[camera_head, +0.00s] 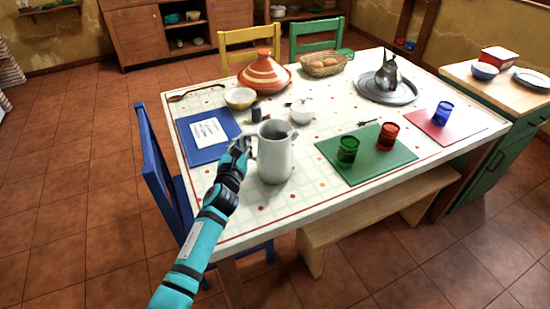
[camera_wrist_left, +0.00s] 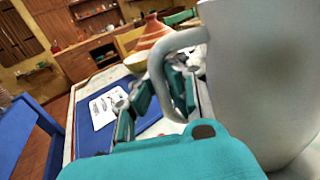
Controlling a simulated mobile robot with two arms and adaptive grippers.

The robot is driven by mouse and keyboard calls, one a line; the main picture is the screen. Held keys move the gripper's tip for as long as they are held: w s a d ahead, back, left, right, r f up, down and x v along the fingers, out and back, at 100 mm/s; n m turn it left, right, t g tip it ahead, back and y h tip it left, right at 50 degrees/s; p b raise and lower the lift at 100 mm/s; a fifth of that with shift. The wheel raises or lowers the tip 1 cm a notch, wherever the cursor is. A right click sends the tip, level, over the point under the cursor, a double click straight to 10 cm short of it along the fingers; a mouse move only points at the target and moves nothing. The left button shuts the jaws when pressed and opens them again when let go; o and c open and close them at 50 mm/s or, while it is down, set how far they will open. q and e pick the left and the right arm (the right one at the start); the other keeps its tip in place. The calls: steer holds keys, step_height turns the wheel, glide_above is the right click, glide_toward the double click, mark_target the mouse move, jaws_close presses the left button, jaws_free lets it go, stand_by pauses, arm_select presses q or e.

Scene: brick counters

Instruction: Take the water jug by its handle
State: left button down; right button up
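The water jug (camera_head: 275,155) is tall, pale grey-white and stands upright near the front left of the table. Its handle points left, towards my left gripper. In the left wrist view the jug (camera_wrist_left: 258,75) fills the right side, and its curved handle (camera_wrist_left: 160,68) runs down between my fingers. My left gripper (camera_head: 241,147) is at the handle's height, beside the jug body. Its fingers (camera_wrist_left: 165,98) are apart, one on each side of the handle, and a gap shows at the left finger. My right gripper is not in view.
A blue placemat (camera_head: 207,137) with a paper lies left of the gripper. A dark shaker (camera_head: 256,115) and a white sugar bowl (camera_head: 301,111) stand behind the jug. A green placemat (camera_head: 385,168) with green and red glasses lies to the right. The table's front is clear.

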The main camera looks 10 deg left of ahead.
arm_select(q)
steer(key=shift+r, duration=0.3)
steer(key=shift+f, duration=0.1)
